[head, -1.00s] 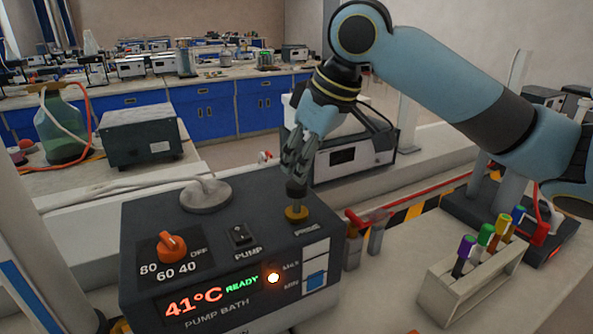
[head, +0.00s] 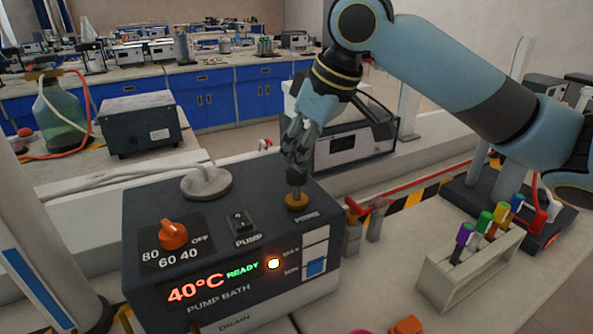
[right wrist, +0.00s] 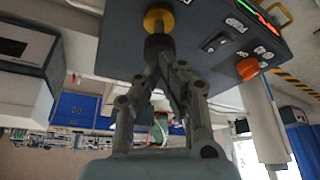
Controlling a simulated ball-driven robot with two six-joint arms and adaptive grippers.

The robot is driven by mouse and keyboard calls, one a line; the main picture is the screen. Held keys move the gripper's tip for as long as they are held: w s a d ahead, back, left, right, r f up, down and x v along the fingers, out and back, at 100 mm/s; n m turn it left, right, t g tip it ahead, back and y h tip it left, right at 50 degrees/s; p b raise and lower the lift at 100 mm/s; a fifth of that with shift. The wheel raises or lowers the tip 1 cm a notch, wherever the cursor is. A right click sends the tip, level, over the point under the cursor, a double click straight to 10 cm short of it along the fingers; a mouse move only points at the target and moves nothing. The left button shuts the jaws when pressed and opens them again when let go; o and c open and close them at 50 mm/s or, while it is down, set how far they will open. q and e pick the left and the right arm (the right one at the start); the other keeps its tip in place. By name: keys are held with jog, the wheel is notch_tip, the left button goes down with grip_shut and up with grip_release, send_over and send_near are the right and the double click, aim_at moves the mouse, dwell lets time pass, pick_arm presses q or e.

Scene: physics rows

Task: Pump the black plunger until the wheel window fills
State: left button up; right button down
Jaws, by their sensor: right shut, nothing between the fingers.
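The black plunger (head: 297,179) stands upright in a brass collar (head: 296,201) marked PRIME on top of the dark pump bath box (head: 215,262). My right gripper (head: 296,163) points down at the plunger's top, its fingers shut with nothing between them. In the right wrist view, the fingertips (right wrist: 163,62) meet the black plunger (right wrist: 157,44), with the brass collar (right wrist: 158,20) beyond. The level window (head: 315,255) on the box front has MAX and MIN marks and a blue patch near MIN; no wheel can be made out. My left gripper is not in view.
The box carries an orange knob (head: 173,234), a PUMP switch (head: 240,221), a lit lamp (head: 273,264) and a display reading 40°C READY. A white device (head: 345,140) stands behind the gripper.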

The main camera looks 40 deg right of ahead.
jog(key=shift+f+b, duration=0.55)
jog(key=shift+f, duration=0.8)
jog(key=shift+r, duration=0.1)
notch_tip(320, 180, up, 4)
jog(key=p, duration=0.5)
jog(key=shift+f, duration=0.25)
jog(key=shift+f, duration=0.25)
jog(key=shift+f+b, duration=0.9)
jog(key=shift+f, duration=0.75)
jog(key=shift+r, duration=0.1)
